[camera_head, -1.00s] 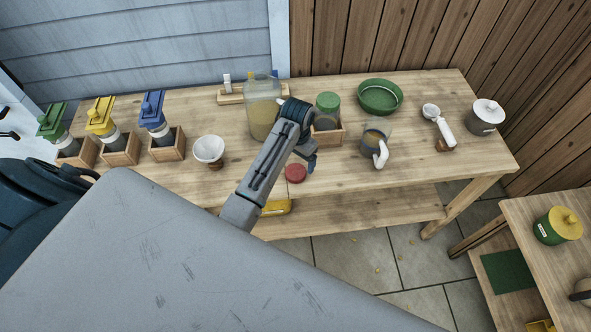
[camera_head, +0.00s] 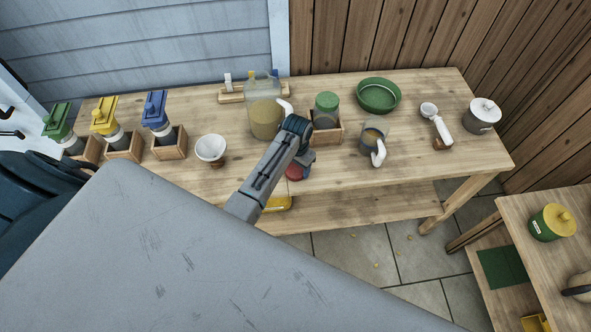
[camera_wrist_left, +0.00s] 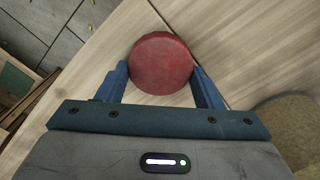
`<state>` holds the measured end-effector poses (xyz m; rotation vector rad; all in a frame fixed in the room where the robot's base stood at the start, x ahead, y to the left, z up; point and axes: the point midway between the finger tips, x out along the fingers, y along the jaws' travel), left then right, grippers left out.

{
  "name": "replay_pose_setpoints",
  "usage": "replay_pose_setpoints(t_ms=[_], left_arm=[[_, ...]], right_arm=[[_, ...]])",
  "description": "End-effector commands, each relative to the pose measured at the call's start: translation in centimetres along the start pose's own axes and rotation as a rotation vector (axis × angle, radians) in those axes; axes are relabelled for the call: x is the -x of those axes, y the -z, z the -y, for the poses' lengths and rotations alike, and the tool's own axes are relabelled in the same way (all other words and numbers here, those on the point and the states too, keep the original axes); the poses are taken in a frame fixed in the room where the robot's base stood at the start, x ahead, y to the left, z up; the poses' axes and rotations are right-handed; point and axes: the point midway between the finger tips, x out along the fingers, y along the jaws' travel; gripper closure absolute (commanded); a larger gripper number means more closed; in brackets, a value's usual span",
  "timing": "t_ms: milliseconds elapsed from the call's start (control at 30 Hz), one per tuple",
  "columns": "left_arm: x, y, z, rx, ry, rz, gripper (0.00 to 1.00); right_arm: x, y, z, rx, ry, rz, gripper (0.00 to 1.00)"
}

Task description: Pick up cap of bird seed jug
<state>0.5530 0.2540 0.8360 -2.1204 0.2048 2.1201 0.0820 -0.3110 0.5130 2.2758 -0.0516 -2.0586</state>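The red round cap (camera_head: 293,173) lies on the table near its front edge, partly hidden by my left gripper (camera_head: 303,165) in the head view. In the left wrist view the cap (camera_wrist_left: 161,63) sits between the two blue fingertips of my left gripper (camera_wrist_left: 160,75). The fingers are spread, one on each side of the cap, very close to its rim. I cannot tell whether they touch it. The clear jug (camera_head: 265,120) with tan seed stands behind my left arm. My right gripper is not in view.
A wooden box (camera_head: 328,134) with a green-lidded jar (camera_head: 327,108) stands just behind the gripper. A clear pitcher (camera_head: 373,138) with a white handle is to the right, a white bowl (camera_head: 210,149) to the left. The table's front edge is close to the cap.

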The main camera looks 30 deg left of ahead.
Motion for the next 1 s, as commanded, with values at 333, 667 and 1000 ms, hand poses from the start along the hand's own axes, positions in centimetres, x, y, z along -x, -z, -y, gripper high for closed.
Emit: replay_pose_setpoints(t_ms=[333, 667, 1000], left_arm=[[0.1, 0.0, 0.0, 0.000, 0.000, 0.000, 0.61], [2.1, 0.1, 0.1, 0.000, 0.001, -0.004, 0.61], [3.6, -5.2, -3.8, 0.000, -0.003, -0.001, 0.62]], right_arm=[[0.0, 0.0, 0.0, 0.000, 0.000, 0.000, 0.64], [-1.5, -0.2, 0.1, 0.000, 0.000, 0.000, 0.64], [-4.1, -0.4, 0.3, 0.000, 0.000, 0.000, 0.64]])
